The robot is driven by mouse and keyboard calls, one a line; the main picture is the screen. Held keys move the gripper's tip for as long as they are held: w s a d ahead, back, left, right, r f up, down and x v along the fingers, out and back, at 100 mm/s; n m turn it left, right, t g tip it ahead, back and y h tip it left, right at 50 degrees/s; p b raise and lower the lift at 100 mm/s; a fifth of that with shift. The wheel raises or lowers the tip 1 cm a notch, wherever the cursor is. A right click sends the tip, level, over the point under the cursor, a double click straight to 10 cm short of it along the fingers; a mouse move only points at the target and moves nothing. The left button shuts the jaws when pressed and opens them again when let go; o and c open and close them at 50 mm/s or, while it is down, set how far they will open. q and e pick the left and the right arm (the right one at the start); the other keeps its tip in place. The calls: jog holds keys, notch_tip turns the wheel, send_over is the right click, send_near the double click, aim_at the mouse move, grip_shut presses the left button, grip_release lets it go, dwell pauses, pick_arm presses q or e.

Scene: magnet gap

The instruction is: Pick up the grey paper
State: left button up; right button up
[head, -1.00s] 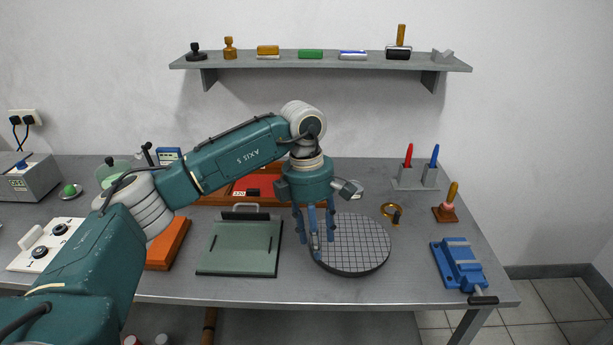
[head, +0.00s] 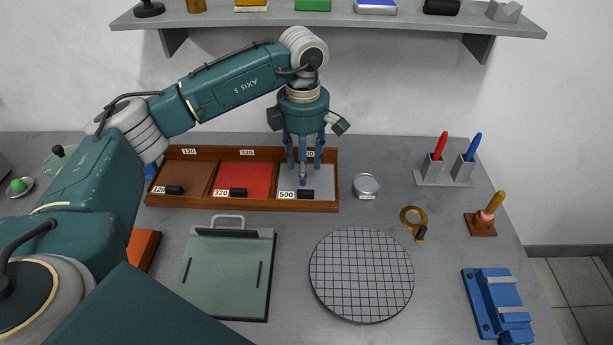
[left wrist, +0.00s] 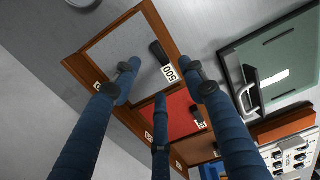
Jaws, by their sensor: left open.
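The grey paper (head: 323,181) lies in the right compartment of a wooden three-part tray (head: 243,206), marked 500, with a small black block (head: 306,194) at its front edge. In the left wrist view the grey paper (left wrist: 115,50) fills the compartment nearest the top. My left gripper (head: 304,172) points down over the grey paper with its blue fingers spread and nothing between them. In the left wrist view the open fingers (left wrist: 162,98) partly cover the tray. I cannot tell whether a fingertip touches the paper. My right gripper is not in view.
A brown sheet (head: 184,177) and a red sheet (head: 243,178) lie in the other compartments. A round tin (head: 365,185) stands right of the tray. A green clipboard-like board (head: 228,275) and a round gridded plate (head: 362,275) lie in front. A shelf (head: 330,20) runs above.

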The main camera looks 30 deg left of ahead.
aim_at(306, 190)
pick_arm(q)
jog(key=shift+s+d+f, duration=0.1)
jog(key=shift+s+f, duration=0.1)
jog(key=shift+f, duration=0.85)
jog(key=shift+w+f+p, duration=0.1)
jog(key=shift+f+p, duration=0.2)
jog(key=f, duration=0.1)
jog(key=f+p, duration=0.1)
jog(key=f, duration=0.1)
jog(key=f+p, duration=0.1)
jog(key=shift+w+f, duration=0.15)
jog(key=shift+w, duration=0.15)
jog(key=shift+d+f, duration=0.1)
jog(key=shift+f, duration=0.45)
jog(key=c, duration=1)
jog(key=shift+c, duration=0.2)
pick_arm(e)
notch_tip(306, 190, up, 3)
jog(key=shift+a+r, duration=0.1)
